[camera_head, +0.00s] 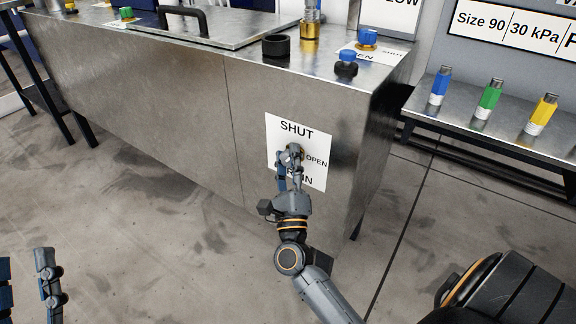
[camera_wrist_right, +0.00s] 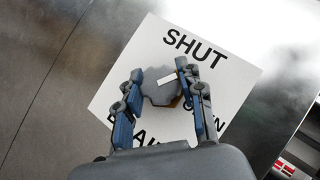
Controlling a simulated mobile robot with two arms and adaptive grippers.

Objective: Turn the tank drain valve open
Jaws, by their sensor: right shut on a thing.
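The drain valve is a grey faceted knob (camera_wrist_right: 160,92) with a white mark (camera_wrist_right: 167,78), on a white label (camera_head: 310,178) on the front of the steel tank. The white mark lies slanted, pointing between the words SHUT and OPEN. My right gripper (camera_head: 291,158) is shut on the knob; the right wrist view shows its two fingers (camera_wrist_right: 163,98) on either side of it. In the head view the knob is mostly hidden by the fingers. OPEN and DRAIN are partly covered. My left gripper (camera_head: 26,290) is open and empty at the lower left, its fingers apart.
The steel tank (camera_head: 170,110) carries a black ring (camera_head: 276,46), a brass fitting (camera_head: 310,32) and blue knobs (camera_head: 346,62) on top. The floor before the tank is clear.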

